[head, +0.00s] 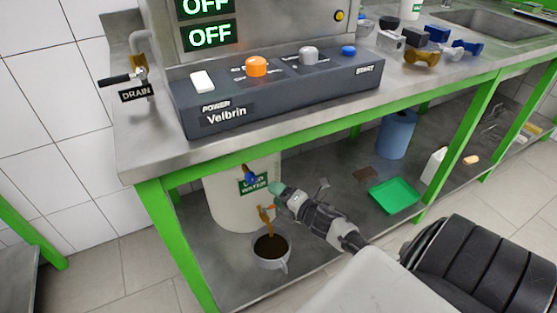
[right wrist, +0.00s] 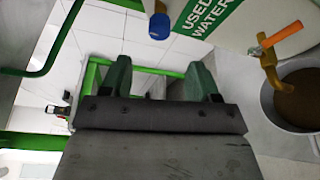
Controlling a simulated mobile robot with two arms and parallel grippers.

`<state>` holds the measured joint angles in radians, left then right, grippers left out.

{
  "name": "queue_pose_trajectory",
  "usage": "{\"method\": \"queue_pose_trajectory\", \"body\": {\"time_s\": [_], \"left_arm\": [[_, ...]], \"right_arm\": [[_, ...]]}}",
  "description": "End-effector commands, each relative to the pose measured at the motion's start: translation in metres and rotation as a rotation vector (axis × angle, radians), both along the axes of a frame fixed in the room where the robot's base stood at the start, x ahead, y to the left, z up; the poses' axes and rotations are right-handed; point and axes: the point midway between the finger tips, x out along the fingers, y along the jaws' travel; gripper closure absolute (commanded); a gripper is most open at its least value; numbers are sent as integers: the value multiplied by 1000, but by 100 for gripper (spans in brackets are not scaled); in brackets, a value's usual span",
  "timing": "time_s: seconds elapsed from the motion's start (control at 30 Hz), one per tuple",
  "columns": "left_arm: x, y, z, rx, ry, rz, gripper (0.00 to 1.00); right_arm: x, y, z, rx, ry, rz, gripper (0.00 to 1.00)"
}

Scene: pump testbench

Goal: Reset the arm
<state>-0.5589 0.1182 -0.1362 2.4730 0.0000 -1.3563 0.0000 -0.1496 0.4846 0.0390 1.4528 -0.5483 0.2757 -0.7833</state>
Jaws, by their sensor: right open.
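My right gripper (head: 281,191) reaches in under the bench in the head view, close to the white used-water tank (head: 222,195). In the right wrist view its two greenish fingers (right wrist: 160,80) are spread apart, with nothing between them. The tank's orange-handled tap (head: 265,212) is just below and left of the gripper. The tap also shows at the right of the right wrist view (right wrist: 270,62). A blue-tipped fitting (head: 250,176) is above the tap. A pot of dark brown liquid (head: 270,247) stands under the tap. My left gripper is not in view.
The bench's green front rail (head: 290,133) runs above my right arm, and a green leg (head: 180,245) stands at left. A green tray (head: 394,196), a blue cylinder (head: 397,135) and a white bottle (head: 433,165) are on the shelf at right. The Velbrin control panel (head: 290,90) sits on top.

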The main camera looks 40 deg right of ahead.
Motion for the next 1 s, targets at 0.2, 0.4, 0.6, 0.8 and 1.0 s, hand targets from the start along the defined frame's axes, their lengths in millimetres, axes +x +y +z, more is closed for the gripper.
{"method": "queue_pose_trajectory", "body": {"time_s": [0.2, 0.4, 0.6, 0.8, 1.0], "left_arm": [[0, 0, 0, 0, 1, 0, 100], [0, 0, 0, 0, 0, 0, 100], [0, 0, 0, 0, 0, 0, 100], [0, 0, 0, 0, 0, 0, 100], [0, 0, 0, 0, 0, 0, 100]], "right_arm": [[0, 0, 0, 0, -1, 0, 39], [0, 0, 0, 0, -1, 0, 39], [-2, 6, 1, 35, 11, -21, 39], [-24, 47, 3, 362, 133, -221, 39], [-81, 105, 9, 842, 377, -512, 39]]}}
